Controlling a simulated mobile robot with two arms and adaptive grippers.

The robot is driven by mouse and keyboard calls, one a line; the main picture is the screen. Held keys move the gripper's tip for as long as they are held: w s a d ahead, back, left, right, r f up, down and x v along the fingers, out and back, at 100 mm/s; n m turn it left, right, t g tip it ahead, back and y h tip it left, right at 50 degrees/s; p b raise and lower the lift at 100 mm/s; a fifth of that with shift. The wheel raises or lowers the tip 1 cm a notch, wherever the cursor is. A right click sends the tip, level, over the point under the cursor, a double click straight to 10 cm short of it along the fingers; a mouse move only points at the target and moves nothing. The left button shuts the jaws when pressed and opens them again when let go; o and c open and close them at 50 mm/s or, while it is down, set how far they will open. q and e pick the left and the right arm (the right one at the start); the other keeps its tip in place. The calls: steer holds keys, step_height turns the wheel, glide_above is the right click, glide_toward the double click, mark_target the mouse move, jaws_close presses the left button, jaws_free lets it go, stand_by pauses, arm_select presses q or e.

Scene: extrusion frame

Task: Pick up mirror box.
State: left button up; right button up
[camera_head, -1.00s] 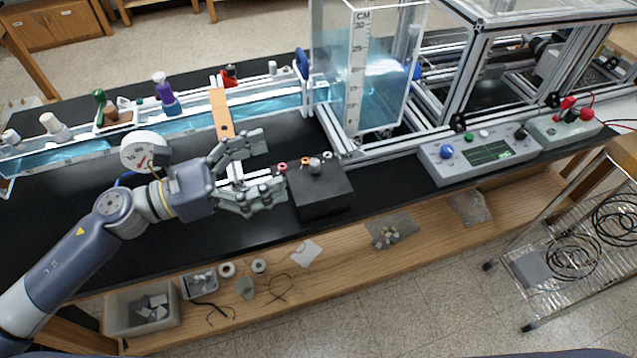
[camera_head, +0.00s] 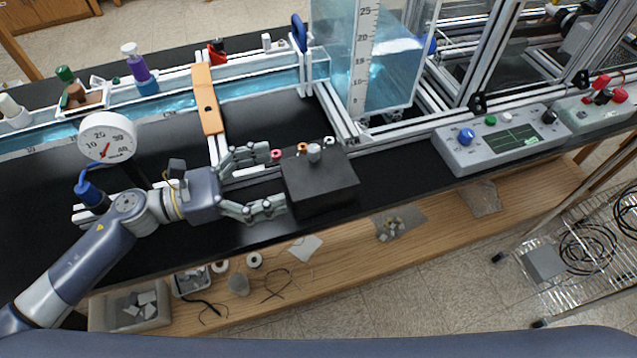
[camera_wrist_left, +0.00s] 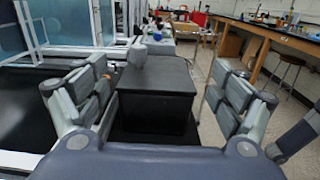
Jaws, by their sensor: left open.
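The mirror box appears to be the black box (camera_head: 322,184) with a small grey knob on top, standing on the black bench near its front edge. My left gripper (camera_head: 277,181) is open at the left side of the box, one finger towards its back side and one towards its front. In the left wrist view the box (camera_wrist_left: 156,92) stands between the two spread fingers of the gripper (camera_wrist_left: 160,108), with gaps on both sides. My right gripper is not in view.
A clear water tank (camera_head: 365,60) stands behind the box, and a grey control unit (camera_head: 500,140) is to its right. A round dial gauge (camera_head: 107,137) and an orange bar (camera_head: 208,98) are behind my left arm. A wooden shelf (camera_head: 350,247) runs below the bench.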

mark_target(309, 174)
arm_select(q)
step_height(309, 174, down, 3)
steer(key=shift+w+r, duration=0.15)
steer(key=shift+w+d+r+p, duration=0.1)
steer(key=shift+w+d+p, duration=0.1)
steer(key=shift+d+p, duration=0.2)
steer(key=p+x, duration=0.2)
steer(key=x, duration=0.4)
steer(key=shift+d+r+p, duration=0.1)
steer(key=shift+d+p, duration=0.1)
steer(key=shift+p, duration=0.1)
steer(key=shift+d, duration=0.2)
steer(key=c, duration=1.7)
steer(key=shift+c, duration=0.2)
